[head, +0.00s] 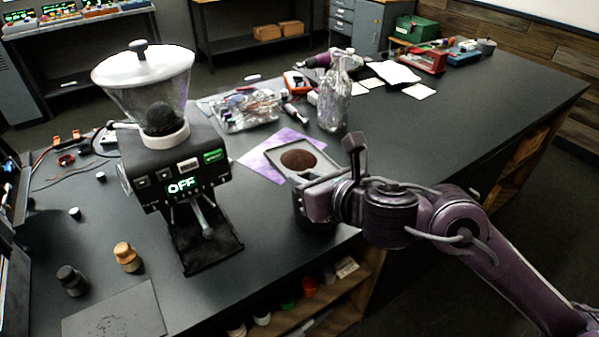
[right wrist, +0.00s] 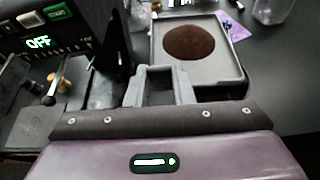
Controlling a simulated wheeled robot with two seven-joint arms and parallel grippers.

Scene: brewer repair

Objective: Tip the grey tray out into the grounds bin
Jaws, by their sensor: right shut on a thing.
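The grey tray (head: 320,172) is square and shallow, with a round patch of brown grounds (head: 298,160) on it. It is held out over the table near the front edge and looks roughly level. My right gripper (head: 325,198) is shut on the tray's near side. In the right wrist view the tray (right wrist: 217,76) reaches forward from the jaws, with the grounds (right wrist: 189,43) still on it. A dark grey boxy shape (head: 300,212) shows below the tray, partly hidden by my gripper; I cannot tell whether it is the grounds bin. My left gripper is out of view.
A grinder (head: 175,160) with a clear hopper and an "OFF" display stands left of the tray. A purple sheet (head: 262,158) lies behind the tray, with a clear bottle (head: 333,105) beyond it. Small tampers (head: 127,257) stand at front left.

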